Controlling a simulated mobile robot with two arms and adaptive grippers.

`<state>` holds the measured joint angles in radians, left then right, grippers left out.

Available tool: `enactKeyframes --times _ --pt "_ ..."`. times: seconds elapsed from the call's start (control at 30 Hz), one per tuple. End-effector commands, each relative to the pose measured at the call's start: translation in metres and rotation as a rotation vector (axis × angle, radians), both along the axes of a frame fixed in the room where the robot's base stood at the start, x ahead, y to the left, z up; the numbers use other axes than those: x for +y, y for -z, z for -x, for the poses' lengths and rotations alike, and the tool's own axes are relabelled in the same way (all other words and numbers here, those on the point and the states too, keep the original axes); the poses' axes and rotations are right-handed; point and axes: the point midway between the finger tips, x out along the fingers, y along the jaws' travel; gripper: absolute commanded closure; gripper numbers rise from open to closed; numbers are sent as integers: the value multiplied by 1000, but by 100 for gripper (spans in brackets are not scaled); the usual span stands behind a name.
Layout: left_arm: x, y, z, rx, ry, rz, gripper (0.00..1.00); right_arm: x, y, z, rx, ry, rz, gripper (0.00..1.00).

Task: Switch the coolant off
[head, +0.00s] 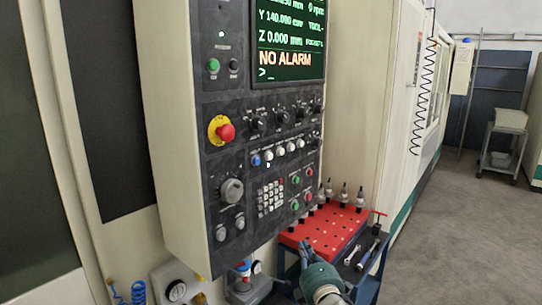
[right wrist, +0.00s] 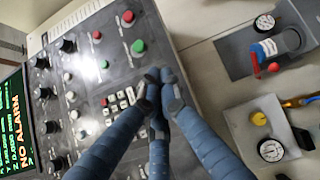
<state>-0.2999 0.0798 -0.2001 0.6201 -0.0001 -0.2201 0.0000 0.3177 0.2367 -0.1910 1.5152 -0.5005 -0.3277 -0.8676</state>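The control panel (head: 250,190) of the machine stands at the centre-left in the head view, with its screen (head: 288,40) reading NO ALARM. Green and red buttons (head: 295,180) sit at its lower right, beside a keypad (head: 270,197). The labels are too small to read, so I cannot tell which control is the coolant's. My right gripper (head: 308,256) is below the panel in the head view. In the right wrist view its blue fingers (right wrist: 162,88) are drawn together, empty, in front of the keypad and buttons (right wrist: 137,47); contact is unclear. My left gripper is not in view.
A red emergency stop (head: 225,132) and black knobs (head: 257,123) are on the panel. A red-topped cart (head: 330,232) with tool holders stands below right. Gauges (right wrist: 271,150) and valves are on the wall beside the panel.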

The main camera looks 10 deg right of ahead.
Motion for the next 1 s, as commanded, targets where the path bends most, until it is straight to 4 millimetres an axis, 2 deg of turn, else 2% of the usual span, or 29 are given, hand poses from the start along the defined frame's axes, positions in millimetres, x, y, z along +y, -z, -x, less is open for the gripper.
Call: enactKeyframes --times 0.03,0.3,0.4,0.5,0.6,0.7,1.0 --pt "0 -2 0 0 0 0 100 0 -30 -3 -43 -1 34 100" --pt "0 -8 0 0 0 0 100 3 -161 0 -239 21 223 100" --pt "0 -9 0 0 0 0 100 4 -200 5 -299 36 281 100" --pt "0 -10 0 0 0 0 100 4 -229 11 -344 49 324 100" --pt "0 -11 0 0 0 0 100 5 -248 16 -374 58 354 100" --pt "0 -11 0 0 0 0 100 5 -257 18 -388 64 369 100" --pt "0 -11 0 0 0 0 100 5 -259 19 -392 65 372 100"
